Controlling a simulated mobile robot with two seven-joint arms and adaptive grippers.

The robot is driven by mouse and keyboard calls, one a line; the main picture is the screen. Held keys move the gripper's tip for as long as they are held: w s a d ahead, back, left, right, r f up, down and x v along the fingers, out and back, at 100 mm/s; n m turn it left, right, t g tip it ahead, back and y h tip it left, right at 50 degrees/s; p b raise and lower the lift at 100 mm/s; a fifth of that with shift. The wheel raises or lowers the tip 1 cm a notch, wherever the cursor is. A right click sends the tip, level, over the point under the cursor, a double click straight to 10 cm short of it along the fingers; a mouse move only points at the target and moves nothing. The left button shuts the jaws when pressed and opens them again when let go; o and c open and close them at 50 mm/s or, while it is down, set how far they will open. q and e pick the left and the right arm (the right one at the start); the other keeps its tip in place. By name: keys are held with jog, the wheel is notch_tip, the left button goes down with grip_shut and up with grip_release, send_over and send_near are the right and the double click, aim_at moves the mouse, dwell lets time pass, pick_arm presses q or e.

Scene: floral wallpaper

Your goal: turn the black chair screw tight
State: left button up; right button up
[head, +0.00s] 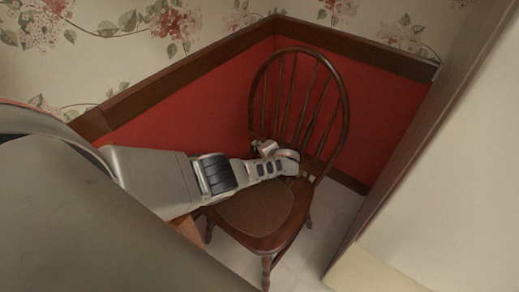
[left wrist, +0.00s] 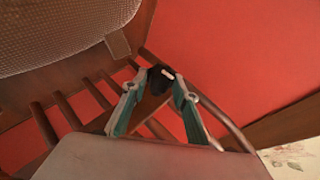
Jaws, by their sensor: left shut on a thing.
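A brown wooden chair (head: 255,213) with a spindle back stands in the corner in the head view. My left arm reaches in from the left, over the seat to the lower part of the backrest. In the left wrist view, my left gripper (left wrist: 156,86) has its two green-grey fingers closing toward a small black screw (left wrist: 160,76) with a light mark on its top. The gripper is shut on the screw, with the chair's spindles (left wrist: 97,94) close behind. In the head view the screw and fingertips are hidden by my wrist. My right gripper is not in view.
A red wall panel (head: 210,95) with dark wooden trim is close behind the chair. A pale panel with a brown edge (head: 405,170) stands at the right. A strip of pale floor (head: 330,215) shows beside the chair.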

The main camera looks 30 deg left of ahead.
pick_arm(q)
jog(key=o, duration=1.1)
jog(key=shift+s+a+f, duration=0.1)
jog(key=shift+s+f, duration=0.05)
jog(key=shift+c, duration=0.2)
jog(key=shift+o, duration=0.2)
jog(key=shift+d, duration=0.2)
jog(key=shift+v, duration=0.85)
jog(key=v, duration=1)
jog(key=shift+a, duration=0.1)
